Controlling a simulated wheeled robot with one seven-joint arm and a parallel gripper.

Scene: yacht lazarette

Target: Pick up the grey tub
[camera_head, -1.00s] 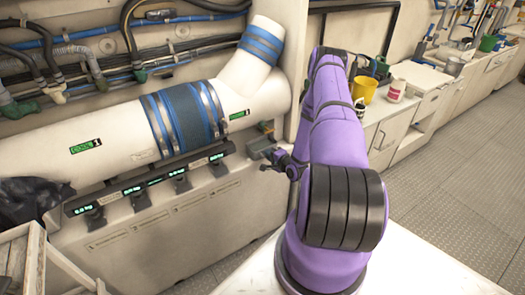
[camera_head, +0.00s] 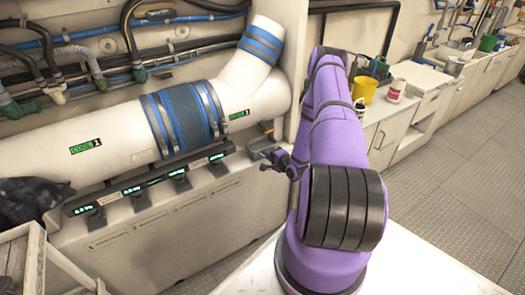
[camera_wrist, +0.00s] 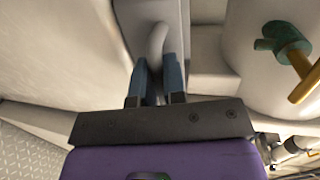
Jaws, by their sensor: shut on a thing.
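The grey tub (camera_head: 261,144) shows small in the head view, at the tip of my gripper, beside the wall below the white pipe. My gripper (camera_head: 275,157) is partly hidden behind my purple arm. In the wrist view my gripper (camera_wrist: 156,75) has its two blue-grey fingers close together, shut on the grey tub (camera_wrist: 130,14). A pale, rounded upright piece shows between and above the fingers. Most of the tub's shape is hard to make out, and its underside is hidden.
A large white pipe (camera_head: 115,137) with blue bands runs along the wall above a row of lit displays (camera_head: 146,184). A teal valve (camera_wrist: 285,38) shows in the wrist view.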

